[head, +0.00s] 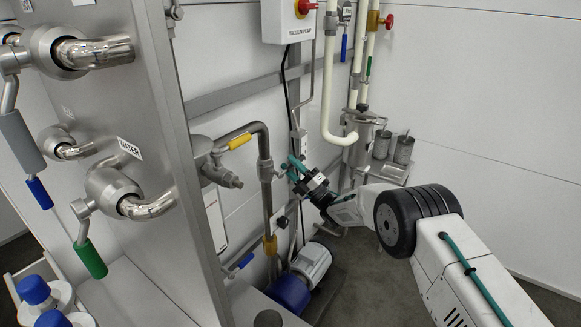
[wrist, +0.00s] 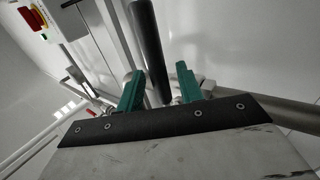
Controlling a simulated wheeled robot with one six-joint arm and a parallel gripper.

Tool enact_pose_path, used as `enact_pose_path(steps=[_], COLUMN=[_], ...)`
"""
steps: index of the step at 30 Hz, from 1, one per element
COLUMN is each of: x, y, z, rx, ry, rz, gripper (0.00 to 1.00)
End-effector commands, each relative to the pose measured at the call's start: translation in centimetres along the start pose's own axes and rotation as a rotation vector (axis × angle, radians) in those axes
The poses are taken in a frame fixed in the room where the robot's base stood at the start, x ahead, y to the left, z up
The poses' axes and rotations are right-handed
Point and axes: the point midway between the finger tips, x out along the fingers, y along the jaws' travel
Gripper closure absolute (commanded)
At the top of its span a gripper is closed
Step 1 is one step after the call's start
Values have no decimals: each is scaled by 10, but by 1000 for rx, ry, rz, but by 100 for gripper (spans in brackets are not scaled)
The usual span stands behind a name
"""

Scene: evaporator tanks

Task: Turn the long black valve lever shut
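The long black valve lever (wrist: 149,45) shows in the wrist view as a dark straight bar running down between my gripper's two green fingers. My gripper (wrist: 157,78) is open around the lever. The lever lies nearer the left finger, with a narrow gap to the right finger; whether it touches the left finger I cannot tell. In the head view my gripper (head: 292,168) is beside a grey valve body (head: 267,170) on a vertical metal pipe. The lever is not clearly visible there, and its lower end is hidden in the wrist view.
A yellow-handled valve (head: 240,141) and a bent steel pipe stand left of my gripper. The vacuum pump box (head: 291,18) hangs above on the wall. A blue motor pump (head: 300,275) sits below. Cream pipes (head: 328,100) and steel cups (head: 403,148) are to the right.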

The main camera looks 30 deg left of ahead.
Motion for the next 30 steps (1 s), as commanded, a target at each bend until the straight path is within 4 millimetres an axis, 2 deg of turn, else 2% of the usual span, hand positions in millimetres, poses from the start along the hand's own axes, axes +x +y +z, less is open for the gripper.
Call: enact_pose_path(steps=[9,15,30], x=[-50,-71,-74], y=[-1,-1,-1], z=[0,0,-1], rx=[1,1,2], ry=[-1,0,1], rz=[-2,-1,0], gripper=[63,63,63])
